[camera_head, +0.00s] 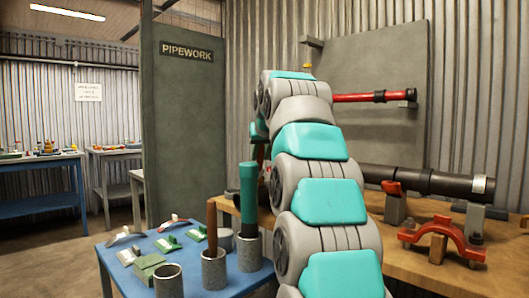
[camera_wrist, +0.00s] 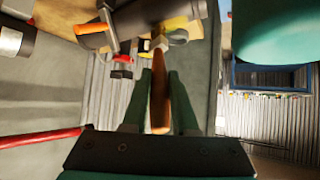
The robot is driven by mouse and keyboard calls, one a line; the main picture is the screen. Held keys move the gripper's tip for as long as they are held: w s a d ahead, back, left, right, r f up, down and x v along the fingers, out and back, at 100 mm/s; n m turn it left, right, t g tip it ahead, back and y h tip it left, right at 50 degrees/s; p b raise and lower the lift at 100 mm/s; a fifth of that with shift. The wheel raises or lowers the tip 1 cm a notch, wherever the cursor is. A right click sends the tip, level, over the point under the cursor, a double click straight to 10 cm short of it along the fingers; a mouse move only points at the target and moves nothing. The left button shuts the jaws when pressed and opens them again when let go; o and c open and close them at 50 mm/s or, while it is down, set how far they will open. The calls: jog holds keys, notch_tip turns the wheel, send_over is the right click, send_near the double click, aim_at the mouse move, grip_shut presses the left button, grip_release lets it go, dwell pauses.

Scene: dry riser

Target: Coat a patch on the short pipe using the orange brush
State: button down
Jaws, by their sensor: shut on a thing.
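In the wrist view my gripper (camera_wrist: 160,76) has its two green fingers on either side of an orange-brown brush handle (camera_wrist: 159,92), shut on it. The brush's far end points toward the bench top; its bristles are hard to make out. In the head view the dark pipe (camera_head: 425,181) lies on the wooden bench, and a red pipe (camera_head: 360,97) is on the wall panel. I cannot tell which is the short pipe. My arm hides the gripper and brush there.
A blue table (camera_head: 125,275) at the left holds grey cups (camera_head: 168,281), one with a brown handle (camera_head: 212,230), another with a green handle (camera_head: 247,200), plus several small tools. A red clamp (camera_head: 442,240) stands on the wooden bench (camera_head: 500,265). A PIPEWORK partition (camera_head: 187,130) rises behind.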

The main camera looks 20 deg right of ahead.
jog(key=shift+s+a+f, duration=0.1)
jog(key=shift+a, duration=0.25)
jog(key=s+b, duration=0.1)
jog(key=s, duration=0.3)
jog(key=shift+w+a+p, duration=0.2)
jog(key=shift+w+p, duration=0.15)
jog(key=shift+w, duration=0.6)
jog(key=shift+w+a+p, duration=0.2)
jog(key=shift+w+p, duration=0.15)
jog(key=shift+w, duration=0.55)
jog(key=shift+r+p, duration=0.35)
jog(key=shift+r, duration=1.3)
